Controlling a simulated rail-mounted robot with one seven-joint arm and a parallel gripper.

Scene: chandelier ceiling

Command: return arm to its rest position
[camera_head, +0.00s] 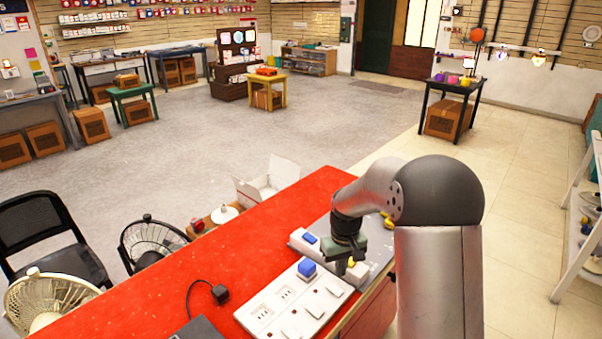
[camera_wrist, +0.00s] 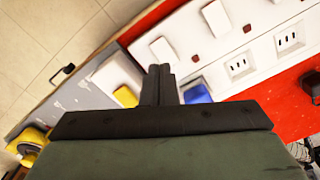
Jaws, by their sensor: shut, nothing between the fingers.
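My gripper (camera_wrist: 160,84) shows in the wrist view with its two dark fingers together and nothing between them. In the head view my arm reaches over the right end of the red table (camera_head: 262,226), and the gripper's end is low above it, partly hidden by the arm. A white socket panel (camera_head: 290,312) lies below and left of the gripper, with sockets, white switches and a blue block (camera_head: 306,268) at its far end. In the wrist view the blue block (camera_wrist: 197,92) is just right of the fingers. I cannot tell whether the fingertips touch anything.
A second white box with a blue top (camera_head: 309,238) and yellow pieces (camera_head: 387,220) are close to the gripper. A black plug (camera_head: 220,294) with its cord lies on the table. Fans (camera_head: 150,240) and a chair (camera_head: 45,235) stand at left. The floor beyond is mostly clear.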

